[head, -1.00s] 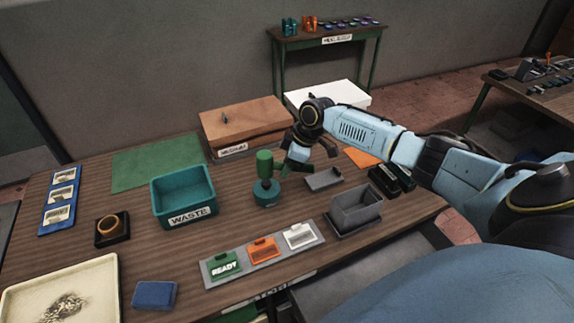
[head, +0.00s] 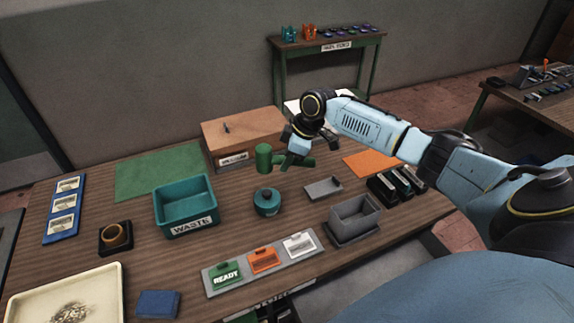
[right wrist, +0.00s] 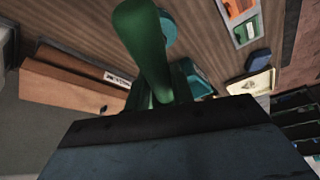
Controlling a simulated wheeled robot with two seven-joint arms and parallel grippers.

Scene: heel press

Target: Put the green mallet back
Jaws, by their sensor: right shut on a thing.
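The green mallet (head: 263,158) is held in the air by my right gripper (head: 297,158). Its cylindrical head points left of the gripper and its handle runs into the jaws. A gap shows between the head and the round teal piece (head: 267,202) on the table below. In the right wrist view the green mallet (right wrist: 146,45) extends out from the jaws, and the teal piece (right wrist: 168,28) shows partly behind it. The fingertips are partly hidden by the wrist. My left gripper is not in view.
A green mat (head: 158,172) lies bare at the back left. A teal waste bin (head: 185,205), a wooden box (head: 243,130), a small grey tray (head: 323,188), a grey bin (head: 354,213) and a label strip (head: 262,262) stand around. An orange mat (head: 372,162) lies right.

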